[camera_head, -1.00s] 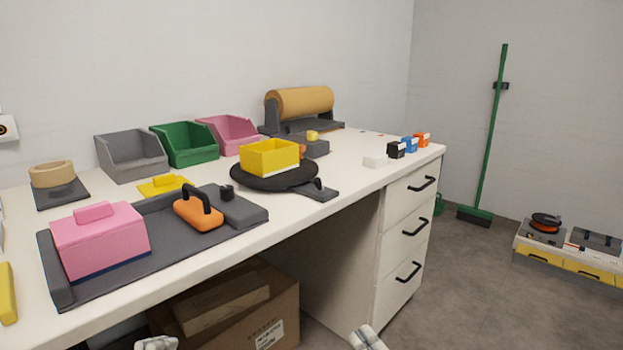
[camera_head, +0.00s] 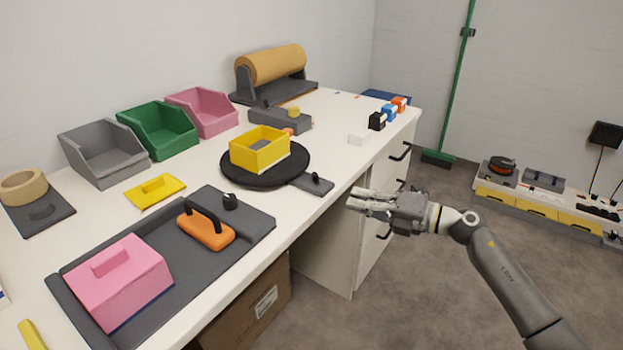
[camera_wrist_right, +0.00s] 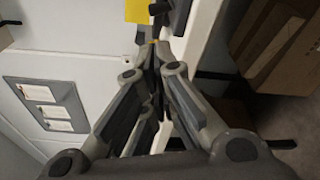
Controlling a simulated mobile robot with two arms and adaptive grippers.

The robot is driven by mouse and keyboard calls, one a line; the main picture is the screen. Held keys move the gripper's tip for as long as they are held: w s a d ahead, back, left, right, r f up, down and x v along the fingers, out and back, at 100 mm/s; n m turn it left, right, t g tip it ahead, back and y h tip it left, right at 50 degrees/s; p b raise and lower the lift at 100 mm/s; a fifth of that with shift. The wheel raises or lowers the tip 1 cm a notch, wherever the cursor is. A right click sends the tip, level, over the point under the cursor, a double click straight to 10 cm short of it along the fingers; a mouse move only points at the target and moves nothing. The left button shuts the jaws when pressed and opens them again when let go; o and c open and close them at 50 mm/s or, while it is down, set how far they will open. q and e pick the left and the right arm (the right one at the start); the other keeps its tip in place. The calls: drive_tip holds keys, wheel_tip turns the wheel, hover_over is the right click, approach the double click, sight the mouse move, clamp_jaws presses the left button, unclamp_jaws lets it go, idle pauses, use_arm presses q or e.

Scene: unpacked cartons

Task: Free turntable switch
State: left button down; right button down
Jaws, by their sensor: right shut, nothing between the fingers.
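The black round turntable (camera_head: 236,174) lies on the white table with an open yellow box (camera_head: 262,150) on it. A dark grey switch base (camera_head: 312,184) with a small black knob sits at the turntable's front right, by the table's front edge. Another grey unit (camera_head: 280,121) with a yellow knob stands behind the turntable. My right gripper (camera_head: 352,200) is shut and empty, in front of the table edge, to the right of and apart from the switch base. In the right wrist view its fingers (camera_wrist_right: 154,50) are closed together, with a bit of yellow beyond them. My left gripper is not in view.
A dark tray (camera_head: 215,262) holds a pink lidded box (camera_head: 118,283) and an orange handled block (camera_head: 206,231). Grey, green and pink bins (camera_head: 200,112) stand at the wall. Drawers (camera_head: 372,215) are behind my right gripper. Cartons lie under the table.

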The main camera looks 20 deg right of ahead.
sight(319, 201)
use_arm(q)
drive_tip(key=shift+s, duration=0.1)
use_arm(e)
drive_tip(key=x, duration=0.9)
drive_tip(key=shift+w+a, duration=0.1)
drive_tip(key=shift+w, duration=0.05)
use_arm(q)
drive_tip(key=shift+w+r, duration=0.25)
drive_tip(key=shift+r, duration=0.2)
use_arm(e)
drive_tip(key=shift+w+a, duration=0.2)
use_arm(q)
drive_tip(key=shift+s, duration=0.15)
